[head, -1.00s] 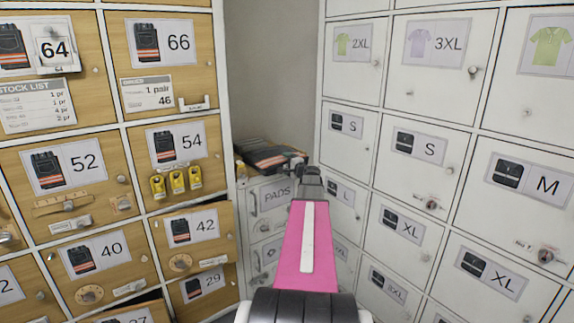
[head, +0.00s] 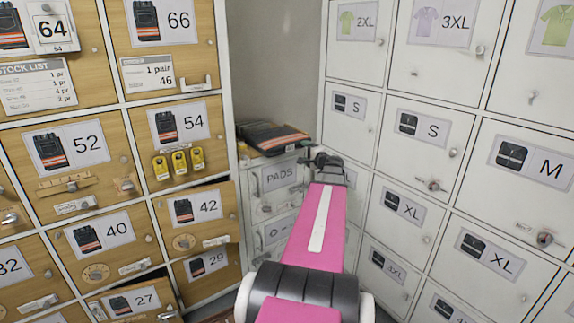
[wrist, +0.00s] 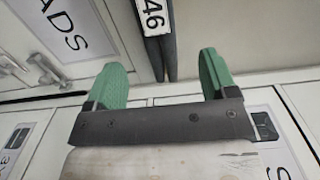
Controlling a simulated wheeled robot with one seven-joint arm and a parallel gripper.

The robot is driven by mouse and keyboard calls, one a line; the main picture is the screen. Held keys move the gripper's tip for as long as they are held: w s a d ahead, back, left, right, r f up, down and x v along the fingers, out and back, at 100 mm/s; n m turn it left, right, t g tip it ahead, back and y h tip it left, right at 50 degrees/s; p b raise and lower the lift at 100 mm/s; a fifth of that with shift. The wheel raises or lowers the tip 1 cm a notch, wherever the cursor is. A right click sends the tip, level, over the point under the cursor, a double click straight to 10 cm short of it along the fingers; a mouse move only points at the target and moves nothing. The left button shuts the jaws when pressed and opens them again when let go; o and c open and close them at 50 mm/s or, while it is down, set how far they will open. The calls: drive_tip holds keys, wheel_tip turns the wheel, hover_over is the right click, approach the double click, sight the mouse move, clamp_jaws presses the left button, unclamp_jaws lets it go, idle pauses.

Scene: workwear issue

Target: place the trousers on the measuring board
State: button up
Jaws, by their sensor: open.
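The folded dark trousers (head: 272,138), with an orange and pale stripe, lie on top of the low white cabinet marked PADS, in the corner between the locker banks. In the wrist view their dark folded edge (wrist: 171,50) carries a white tag reading 46. My gripper (head: 322,158) is just right of the trousers in the head view. In the wrist view its green fingers (wrist: 163,62) are open, with the trousers' edge showing in the gap between them and no grip on it. I cannot make out the measuring board in either view.
Wooden lockers (head: 95,248) with size numbers fill the left, and the door marked 27 (head: 135,301) stands ajar. White lockers (head: 405,168) with knobs line the right. The PADS cabinet (head: 262,209) sits close between them, leaving a narrow corner.

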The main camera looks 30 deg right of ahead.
drive_tip(key=a+f+n+g+y, duration=0.2)
drive_tip(key=a+f+n+g, duration=0.4)
drive_tip(key=a, duration=0.8)
drive_tip(key=a+f+n+g+y, duration=0.3)
drive_tip(key=a+f, duration=0.4)
drive_tip(key=a, duration=0.8)
drive_tip(key=s+a+f+n+g+h, duration=0.3)
drive_tip(key=s+a+f+n+g, duration=0.1)
drive_tip(key=s+a, duration=0.3)
drive_tip(key=s+a+f+n+g+h, duration=0.3)
drive_tip(key=s+a+f+g, duration=0.2)
drive_tip(key=a, duration=0.5)
drive_tip(key=shift+s+a+f+n+h, duration=0.35)
drive_tip(key=shift+s+f, duration=0.2)
drive_tip(key=shift+s, duration=0.45)
